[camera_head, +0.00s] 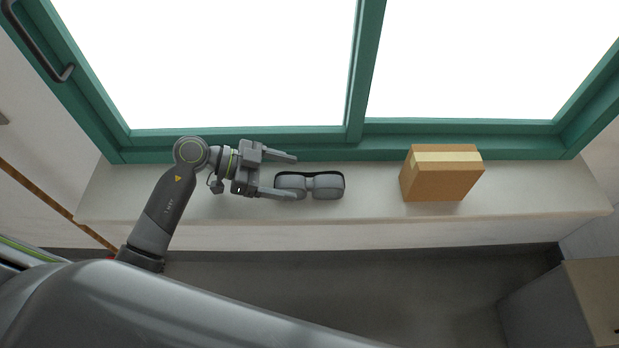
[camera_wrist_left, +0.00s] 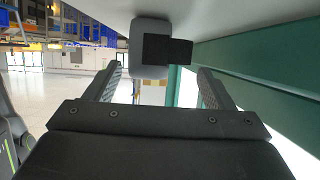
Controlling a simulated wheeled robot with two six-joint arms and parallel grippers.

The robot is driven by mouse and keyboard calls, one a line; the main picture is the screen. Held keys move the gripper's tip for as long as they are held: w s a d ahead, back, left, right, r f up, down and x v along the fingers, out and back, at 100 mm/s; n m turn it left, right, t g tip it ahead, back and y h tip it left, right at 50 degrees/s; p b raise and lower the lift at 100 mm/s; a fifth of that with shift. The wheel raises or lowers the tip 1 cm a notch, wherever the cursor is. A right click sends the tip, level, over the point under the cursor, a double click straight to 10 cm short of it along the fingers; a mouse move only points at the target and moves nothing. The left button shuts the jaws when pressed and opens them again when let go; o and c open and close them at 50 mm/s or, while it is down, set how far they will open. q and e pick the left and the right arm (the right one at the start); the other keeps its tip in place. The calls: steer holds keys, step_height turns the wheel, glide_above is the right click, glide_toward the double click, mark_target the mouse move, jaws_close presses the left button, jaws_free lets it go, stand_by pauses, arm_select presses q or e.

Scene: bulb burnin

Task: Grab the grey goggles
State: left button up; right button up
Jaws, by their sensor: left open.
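The grey goggles (camera_head: 325,187) lie on the pale window sill (camera_head: 520,195), with two rounded grey lobes and a dark rim at the back. My left gripper (camera_head: 295,177) is open at their left end. Its fingers point right, one toward the window side and one across the front of the left lobe. In the left wrist view, the goggles (camera_wrist_left: 148,28) show as a grey shape with a dark block, beyond and between the open fingers. I cannot tell whether a finger touches them. My right gripper is not in view.
A brown cardboard box (camera_head: 437,176) with a pale tape band stands on the sill to the right, with bare sill between it and the goggles. The green window frame (camera_head: 240,139) runs along the back. A grey cabinet (camera_head: 550,305) stands at the lower right.

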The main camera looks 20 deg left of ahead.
arm_select(q)
steer(key=shift+x, duration=0.85)
steer(key=c, duration=1.1)
